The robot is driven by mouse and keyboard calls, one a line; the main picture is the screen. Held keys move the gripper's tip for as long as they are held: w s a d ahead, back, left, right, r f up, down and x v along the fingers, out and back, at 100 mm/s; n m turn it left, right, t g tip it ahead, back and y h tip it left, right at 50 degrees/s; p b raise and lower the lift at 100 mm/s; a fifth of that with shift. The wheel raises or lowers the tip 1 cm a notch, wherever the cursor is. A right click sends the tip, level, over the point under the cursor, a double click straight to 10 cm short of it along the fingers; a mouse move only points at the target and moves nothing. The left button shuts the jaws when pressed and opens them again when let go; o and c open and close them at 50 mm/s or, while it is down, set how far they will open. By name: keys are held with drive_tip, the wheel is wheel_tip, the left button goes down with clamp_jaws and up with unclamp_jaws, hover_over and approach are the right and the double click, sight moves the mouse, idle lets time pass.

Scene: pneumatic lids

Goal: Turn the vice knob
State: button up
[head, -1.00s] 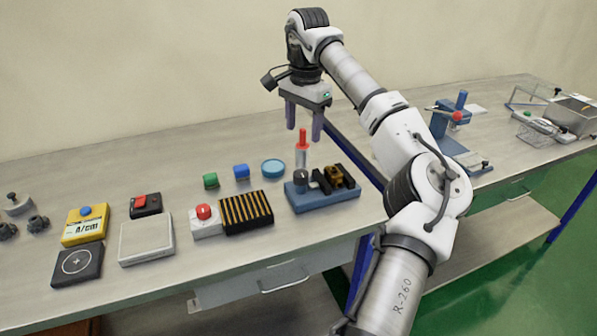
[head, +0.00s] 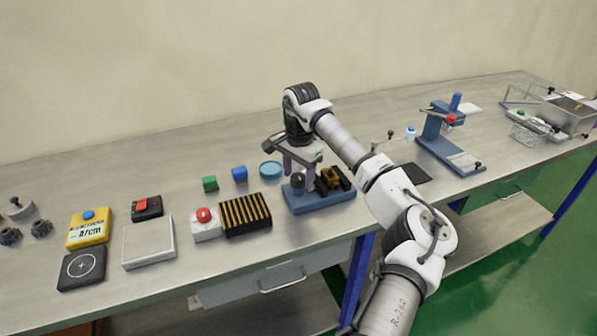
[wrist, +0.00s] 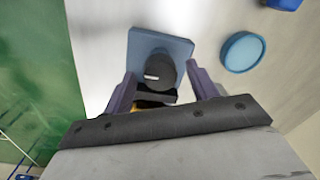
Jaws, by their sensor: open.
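The vice has a blue base (head: 322,203) and sits near the table's front edge, left of my arm. Its round dark knob (head: 297,181) is at the left end, with black and brass-coloured parts to its right. My gripper (head: 298,177) is open, pointing down at the knob. In the wrist view, the knob (wrist: 158,68) lies between the two spread fingers of my gripper (wrist: 160,70), with a visible gap on each side. The blue base (wrist: 145,40) shows around it. The brass-coloured part is mostly hidden behind the gripper there. I cannot tell the exact fingertip height.
A striped black-and-orange block (head: 245,214) stands close left of the vice. A blue stand (head: 437,140) is farther right.

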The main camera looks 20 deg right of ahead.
drive_tip(key=c, duration=1)
drive_tip(key=shift+m, duration=0.3)
